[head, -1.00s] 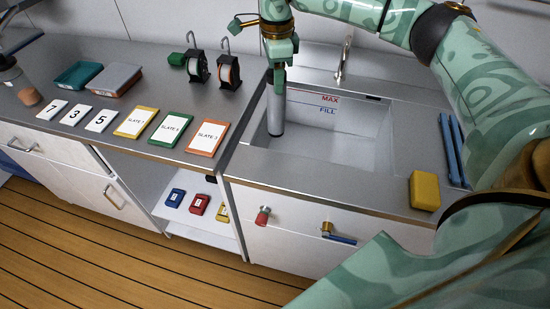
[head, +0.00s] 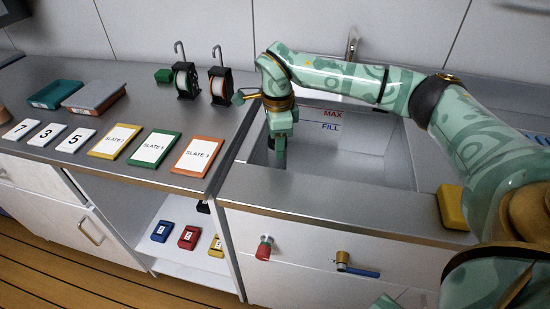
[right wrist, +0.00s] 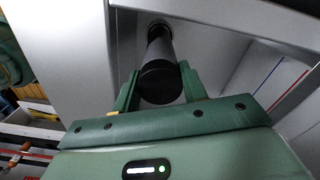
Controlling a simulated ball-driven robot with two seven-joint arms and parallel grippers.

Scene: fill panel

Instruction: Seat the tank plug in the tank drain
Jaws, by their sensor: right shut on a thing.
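My right gripper (head: 281,150) is down inside the tank (head: 375,165), near its left wall. The tank is a pale basin in the counter with a red MAX line and a blue FILL line. In the right wrist view the gripper (right wrist: 158,88) is shut on the tank plug (right wrist: 160,60), a dark-ended grey cylinder. The plug's far end is at a dark round spot (right wrist: 158,23) on the tank floor, which looks like the drain. I cannot tell whether the plug is in it or only over it. My left gripper is not in view.
A tap (head: 352,45) stands behind the tank. A yellow block (head: 452,207) lies on the right front counter. A red knob (head: 264,248) and a blue-handled valve (head: 357,270) are on the front panel. Slates, trays and two reels occupy the left counter.

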